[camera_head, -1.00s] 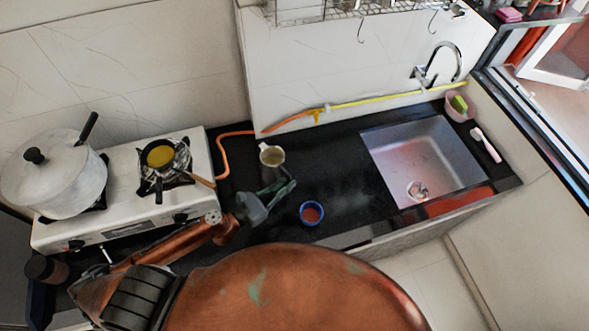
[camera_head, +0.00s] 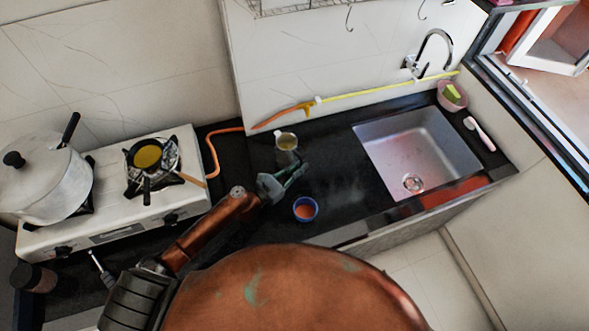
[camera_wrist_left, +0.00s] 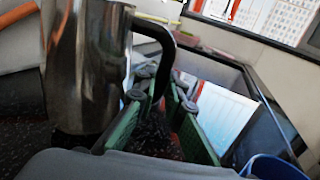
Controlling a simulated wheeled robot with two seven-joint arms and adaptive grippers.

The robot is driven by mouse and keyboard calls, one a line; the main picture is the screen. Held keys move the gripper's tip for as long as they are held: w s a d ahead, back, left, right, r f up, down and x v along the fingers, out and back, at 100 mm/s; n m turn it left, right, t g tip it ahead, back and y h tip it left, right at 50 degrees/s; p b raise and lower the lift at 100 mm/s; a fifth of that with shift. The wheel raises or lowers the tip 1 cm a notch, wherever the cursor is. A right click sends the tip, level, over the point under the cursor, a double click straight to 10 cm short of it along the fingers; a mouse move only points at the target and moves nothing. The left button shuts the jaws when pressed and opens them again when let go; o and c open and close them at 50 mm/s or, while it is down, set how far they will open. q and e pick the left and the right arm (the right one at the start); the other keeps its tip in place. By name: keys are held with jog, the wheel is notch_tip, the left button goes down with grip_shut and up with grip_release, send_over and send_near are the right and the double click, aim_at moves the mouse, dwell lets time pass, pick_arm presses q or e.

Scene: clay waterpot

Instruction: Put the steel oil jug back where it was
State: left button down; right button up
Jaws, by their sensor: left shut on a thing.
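The steel oil jug (camera_head: 287,142) is upright over the black counter, between the stove and the sink. In the left wrist view its shiny body (camera_wrist_left: 88,65) fills the left side, with its dark curved handle at its right. My left gripper (camera_head: 297,172) is at the near side of the jug. In the left wrist view its green-padded fingers (camera_wrist_left: 163,100) are around the lower part of the handle, shut on it. Whether the jug's base touches the counter is unclear. My right gripper is out of view.
A blue cup (camera_head: 305,209) stands just in front of the jug, and also shows in the left wrist view (camera_wrist_left: 272,168). The stove (camera_head: 110,218) with a pot (camera_head: 45,185) and a small pan (camera_head: 147,157) is left. The sink (camera_head: 418,150) is right. An orange hose (camera_head: 212,150) lies behind.

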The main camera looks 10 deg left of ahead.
pick_arm(q)
jog(key=shift+d+f+b, duration=0.1)
jog(key=shift+f+b, duration=0.2)
jog(key=shift+f, duration=0.85)
jog(key=c, duration=2)
grip_release()
jog(key=shift+s+r, duration=0.1)
jog(key=shift+r, duration=0.05)
jog(key=v, duration=1.2)
jog(key=shift+b, duration=0.3)
